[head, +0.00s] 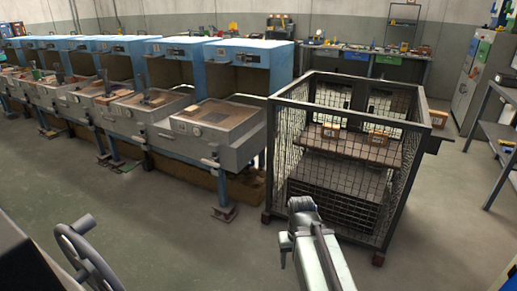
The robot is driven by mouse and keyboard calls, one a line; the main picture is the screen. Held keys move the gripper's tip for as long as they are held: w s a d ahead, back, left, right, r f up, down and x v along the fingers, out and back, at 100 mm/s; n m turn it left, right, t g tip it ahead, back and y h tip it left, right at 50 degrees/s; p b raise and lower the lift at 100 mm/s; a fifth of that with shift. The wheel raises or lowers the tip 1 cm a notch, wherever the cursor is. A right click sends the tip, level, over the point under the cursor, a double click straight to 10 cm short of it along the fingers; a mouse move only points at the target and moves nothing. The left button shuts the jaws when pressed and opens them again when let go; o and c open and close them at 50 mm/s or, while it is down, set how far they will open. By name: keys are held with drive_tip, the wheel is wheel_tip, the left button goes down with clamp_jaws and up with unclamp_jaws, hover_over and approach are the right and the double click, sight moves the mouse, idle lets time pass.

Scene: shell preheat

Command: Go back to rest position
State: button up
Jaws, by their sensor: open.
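My arm reaches up from the bottom edge, and my gripper (301,205) is at its far end, in front of the wire-mesh cage (277,165). It is open, and nothing shows held in it. Its fingers are too small to make out clearly. In the picture it overlaps the cage's lower left part; I cannot tell the gap between them.
The cage holds a brown shelf (350,146) with small orange-brown blocks (378,138). Blue-hooded stations (235,55) with grey trays (212,120) line the left. A handwheel (85,255) is at bottom left. Shelving (497,130) stands at right. The floor (200,250) between is clear.

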wheel_tip(320, 180, up, 20)
drive_tip(key=p, duration=1.6)
drive_tip(key=shift+f+p, duration=0.15)
drive_tip(key=shift+p, duration=0.2)
